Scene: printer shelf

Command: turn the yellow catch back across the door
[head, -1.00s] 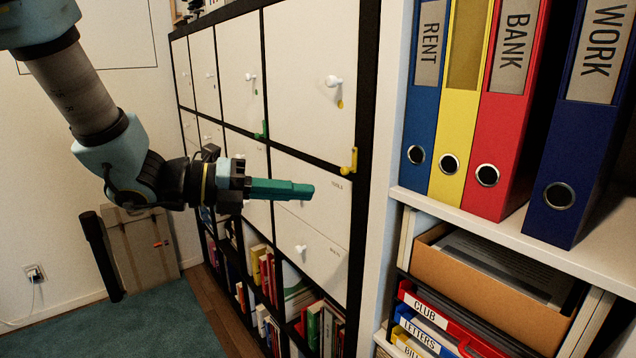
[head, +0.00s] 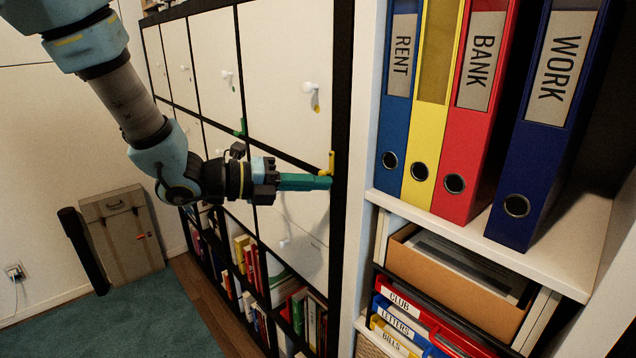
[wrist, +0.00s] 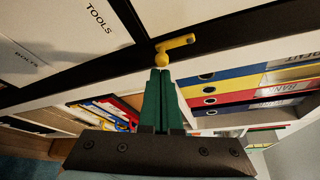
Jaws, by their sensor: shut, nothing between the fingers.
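The yellow catch (head: 331,163) sits on the black shelf frame at the right edge of the doors, above the upper right corner of the white TOOLS door (head: 300,212). Its bar points up in the head view. In the wrist view the catch (wrist: 177,47) shows a round knob, with the bar reaching right along the black strip, off the TOOLS door (wrist: 85,35). The TOOLS door looks closed. My gripper (head: 328,183) is shut and empty, its green fingertips just below the catch. In the wrist view the fingertips (wrist: 160,72) end close to the knob; I cannot tell whether they touch.
Right of the doors, an open white shelf (head: 480,235) holds several binders, with a brown box (head: 455,272) and labelled trays below. A green catch (head: 240,128) is farther left. Books (head: 305,315) fill the lower compartments. A grey case (head: 122,235) leans on the wall.

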